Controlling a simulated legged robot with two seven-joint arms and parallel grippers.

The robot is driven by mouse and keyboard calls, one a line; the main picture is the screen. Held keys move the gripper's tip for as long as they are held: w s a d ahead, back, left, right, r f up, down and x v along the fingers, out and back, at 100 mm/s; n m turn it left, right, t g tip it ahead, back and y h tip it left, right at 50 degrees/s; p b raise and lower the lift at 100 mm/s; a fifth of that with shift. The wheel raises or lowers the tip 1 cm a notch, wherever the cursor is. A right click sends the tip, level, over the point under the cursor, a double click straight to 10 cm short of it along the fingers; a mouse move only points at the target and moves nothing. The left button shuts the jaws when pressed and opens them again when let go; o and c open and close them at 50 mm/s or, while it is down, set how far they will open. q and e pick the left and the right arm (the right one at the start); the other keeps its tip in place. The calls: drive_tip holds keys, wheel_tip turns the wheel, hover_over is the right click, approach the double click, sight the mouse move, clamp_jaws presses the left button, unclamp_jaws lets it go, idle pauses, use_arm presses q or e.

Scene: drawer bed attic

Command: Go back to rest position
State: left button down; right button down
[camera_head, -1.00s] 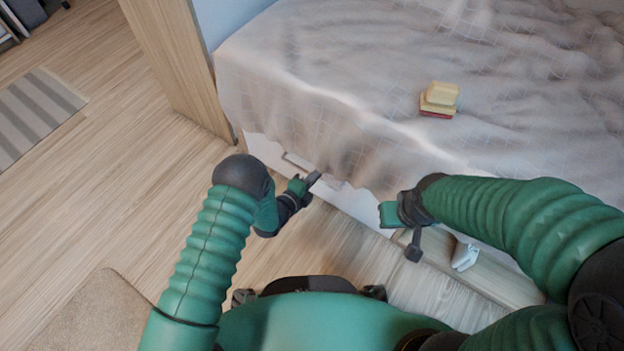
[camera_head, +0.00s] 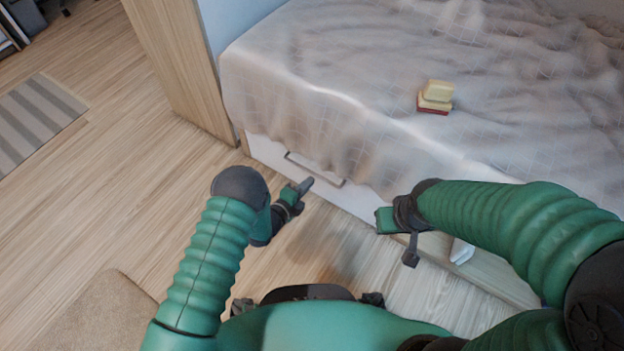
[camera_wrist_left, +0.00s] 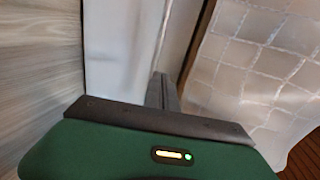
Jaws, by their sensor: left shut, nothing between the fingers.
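My left gripper (camera_head: 306,186) is shut and empty, in front of the low white drawer front (camera_head: 350,197) under the bed. It is just left of and below the drawer's handle (camera_head: 318,170) and appears apart from it. Its closed fingers (camera_wrist_left: 163,92) show in the left wrist view, with the blanket to their right. My right gripper (camera_head: 411,250) is by the bed's front edge, pointing down to the floor side. The angle does not show whether its fingers are open or shut.
A bed with a pale checked blanket (camera_head: 330,110) fills the upper right. A small stack of yellow and red blocks (camera_head: 435,97) lies on it. A wooden panel (camera_head: 180,65) stands at the bed's left end. Wood floor is clear to the left, with a striped rug (camera_head: 38,118) and beige mat (camera_head: 85,320).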

use_arm(q)
drive_tip(key=p+v, duration=0.4)
drive_tip(key=v, duration=0.3)
drive_tip(key=w+a+r+n+g+y+p, duration=0.1)
drive_tip(key=a+r+n+y+p, duration=0.15)
drive_tip(key=a+r+n, duration=0.45)
drive_tip(key=w+a+r+n+g+y+p, duration=0.1)
drive_tip(key=a+r+n+g+y, duration=0.15)
drive_tip(key=r+n+y, duration=0.4)
drive_tip(key=s+a+r+n+g+p, duration=0.1)
drive_tip(key=s+a+r+n+g, duration=0.25)
drive_tip(key=s+r+n, duration=0.5)
drive_tip(key=s+a+r+n+g+p, duration=0.15)
drive_tip(key=s+a+r+n, duration=0.35)
drive_tip(key=s, duration=0.7)
wheel_tip(320, 180, up, 39)
drive_tip(key=m+p, duration=0.1)
drive_tip(key=p, duration=3.7)
drive_tip(key=shift+d+m+g, duration=0.35)
drive_tip(key=shift+d+m, duration=0.05)
drive_tip(key=shift+d, duration=0.05)
drive_tip(key=shift+r, duration=0.15)
